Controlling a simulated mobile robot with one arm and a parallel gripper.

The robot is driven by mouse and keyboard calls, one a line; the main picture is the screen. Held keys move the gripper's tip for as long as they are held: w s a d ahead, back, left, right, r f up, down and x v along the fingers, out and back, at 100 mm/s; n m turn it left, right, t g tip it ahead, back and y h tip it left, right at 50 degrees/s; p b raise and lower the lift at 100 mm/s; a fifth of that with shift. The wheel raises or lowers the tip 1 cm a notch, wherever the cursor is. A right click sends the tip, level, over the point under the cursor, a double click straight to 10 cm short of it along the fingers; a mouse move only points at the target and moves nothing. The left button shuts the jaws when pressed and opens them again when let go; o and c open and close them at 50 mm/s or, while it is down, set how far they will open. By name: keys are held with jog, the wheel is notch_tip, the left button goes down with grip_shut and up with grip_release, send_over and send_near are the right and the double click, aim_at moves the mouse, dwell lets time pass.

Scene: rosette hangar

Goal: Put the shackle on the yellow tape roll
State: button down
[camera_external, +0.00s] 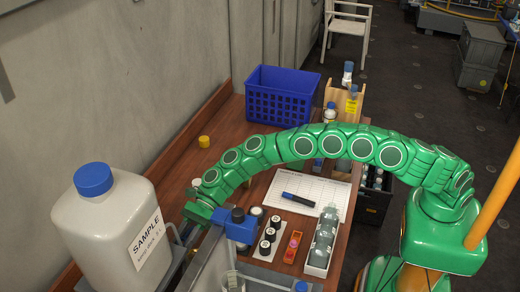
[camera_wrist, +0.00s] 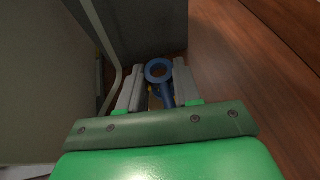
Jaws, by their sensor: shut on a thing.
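My gripper (camera_wrist: 159,72) is shut on a blue piece with a round eye, the shackle (camera_wrist: 161,101). The shackle's ring shows between the two grey fingers in the wrist view. Its lower part is partly hidden. In the outside view my green arm arches over the table and its end hangs low at the left, beside the big sample jug; the fingertips and shackle cannot be made out there. A small yellow roll (camera_external: 204,142), the tape roll, sits on the brown table near the wall, farther back than my gripper. It does not show clearly in the wrist view.
The white SAMPLE jug (camera_external: 108,222) with a blue cap stands close by my gripper. A blue crate (camera_external: 282,96) stands at the back. A paper sheet with a marker (camera_external: 298,199), several small bottles and a tray (camera_external: 322,240) lie to the right. The table around the yellow roll is clear.

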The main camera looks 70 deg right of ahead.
jog(key=shift+f, duration=1.9)
jog(key=shift+f, duration=0.1)
jog(key=c, duration=0.8)
grip_release()
jog(key=shift+d, duration=0.1)
jog(key=shift+v, duration=1.4)
jog(key=shift+r, duration=3.55)
